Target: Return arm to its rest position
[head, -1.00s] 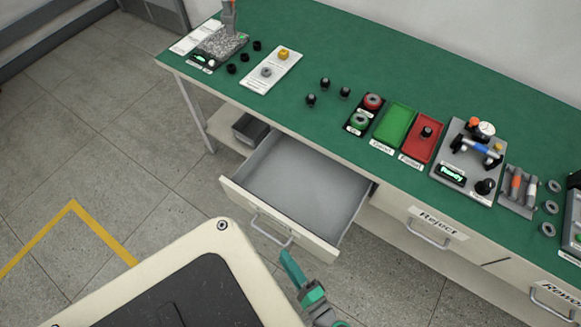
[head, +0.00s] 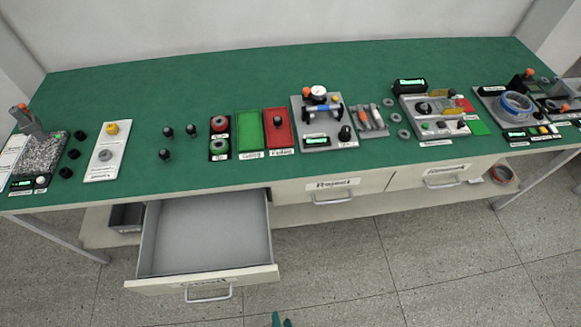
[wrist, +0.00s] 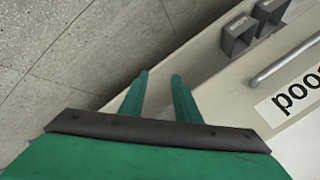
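My gripper (head: 280,320) barely shows at the bottom edge of the head view, in front of the bench and below the open drawer. In the wrist view my gripper (wrist: 160,75) has its two teal fingers apart with nothing between them. The rest of my arm is out of the head view. The open drawer (head: 206,235) is pulled out and looks empty. Its front (wrist: 305,140) shows in the wrist view with a handle and an upside-down label that seems to read "Good".
The green-topped bench (head: 330,210) carries several fixtures, red and green trays and small dark parts. The Reject drawer (head: 330,195) and another labelled drawer (head: 447,178) are shut. Grey bins (wrist: 238,35) sit under the bench at left. The floor in front is clear.

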